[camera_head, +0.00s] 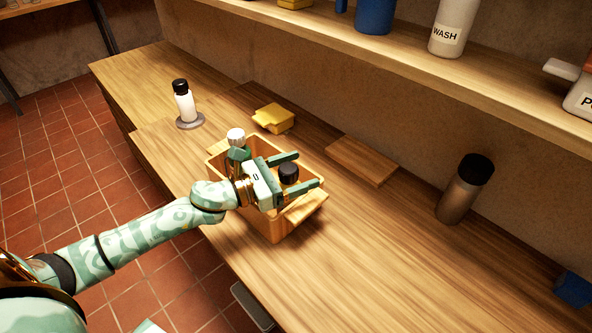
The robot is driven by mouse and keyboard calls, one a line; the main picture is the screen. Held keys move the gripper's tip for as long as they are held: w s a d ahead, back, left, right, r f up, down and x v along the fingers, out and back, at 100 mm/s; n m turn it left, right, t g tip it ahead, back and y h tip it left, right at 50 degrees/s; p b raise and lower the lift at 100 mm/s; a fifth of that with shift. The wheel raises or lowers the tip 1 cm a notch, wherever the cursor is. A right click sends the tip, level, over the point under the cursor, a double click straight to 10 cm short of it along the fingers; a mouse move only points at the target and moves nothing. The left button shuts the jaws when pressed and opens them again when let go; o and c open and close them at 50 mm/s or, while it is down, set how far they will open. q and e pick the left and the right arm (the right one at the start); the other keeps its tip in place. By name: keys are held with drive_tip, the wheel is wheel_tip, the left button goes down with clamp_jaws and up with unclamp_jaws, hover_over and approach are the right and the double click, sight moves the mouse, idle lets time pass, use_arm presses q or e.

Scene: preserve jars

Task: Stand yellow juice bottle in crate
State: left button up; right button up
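The orange crate (274,229) stands on the wooden counter, near its front edge. My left gripper (303,172) is over the crate with its two fingers spread wide. A black-capped bottle (289,174) shows between the fingers, with gaps to both. It appears upright in the crate; its body is mostly hidden, so I cannot tell whether it is the yellow juice bottle. A white-capped bottle (236,138) with a green part below stands at the crate's far left, partly behind my gripper. No bottle is clearly yellow. My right gripper is not in view.
A white bottle (185,105) stands on a grey round coaster (190,122) at the back left. A yellow block (273,118) and wooden board (361,160) lie behind the crate. A dark-capped brown bottle (460,195) stands right. A shelf (420,72) overhangs the back. The right-front counter is clear.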

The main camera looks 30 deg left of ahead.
use_arm(q)
drive_tip(key=shift+r, duration=0.3)
drive_tip(key=shift+r+p, duration=0.7)
drive_tip(key=shift+p, duration=0.15)
drive_tip(key=shift+s+a+f+b, duration=0.3)
drive_tip(key=shift+s+a+f, duration=0.2)
drive_tip(key=shift+s, duration=0.2)
drive_tip(key=v, duration=1)
